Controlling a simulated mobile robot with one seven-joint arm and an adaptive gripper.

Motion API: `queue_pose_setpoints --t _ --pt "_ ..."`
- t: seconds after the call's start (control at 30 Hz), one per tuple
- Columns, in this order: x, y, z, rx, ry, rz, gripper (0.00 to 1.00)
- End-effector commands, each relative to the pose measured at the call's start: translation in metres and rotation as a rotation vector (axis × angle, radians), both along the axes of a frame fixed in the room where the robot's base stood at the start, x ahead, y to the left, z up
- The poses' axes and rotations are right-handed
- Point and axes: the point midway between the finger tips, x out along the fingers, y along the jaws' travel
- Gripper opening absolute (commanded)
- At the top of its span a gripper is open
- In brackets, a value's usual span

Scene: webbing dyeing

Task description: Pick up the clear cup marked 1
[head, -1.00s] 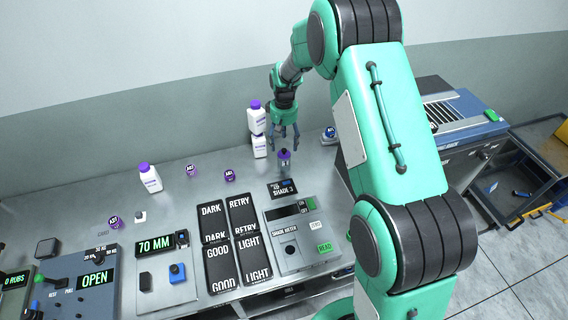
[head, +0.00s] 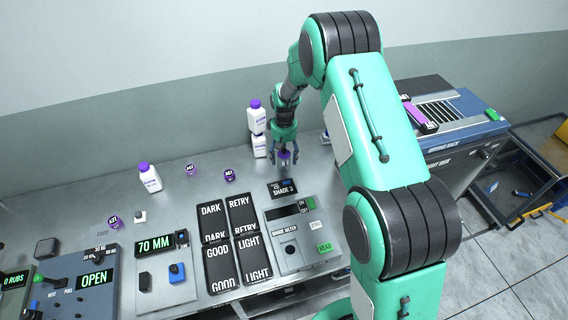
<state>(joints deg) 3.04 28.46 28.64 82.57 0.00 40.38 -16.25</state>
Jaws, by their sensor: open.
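I cannot make out a clear cup with a readable 1 in the head view. A small dark item with a purple top (head: 285,156) stands on the metal bench, just behind the shade meter. My gripper (head: 284,160) points down over this item, open, with its fingers on either side of it. I cannot tell whether they touch it. Its mark is too small to read, and the fingers partly hide it.
Two white bottles (head: 259,146), one above the other, are close left of my gripper. Another white bottle (head: 150,179) stands farther left. The shade meter (head: 303,238) and the dark label panels (head: 231,243) lie in front. Small purple-marked items (head: 229,175) dot the bench.

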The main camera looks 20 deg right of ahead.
Motion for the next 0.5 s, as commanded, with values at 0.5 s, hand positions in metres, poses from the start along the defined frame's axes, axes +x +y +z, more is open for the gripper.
queue_pose_setpoints --t 0.5 --pt "0.0 0.0 -0.015 0.0 0.0 0.0 0.66"
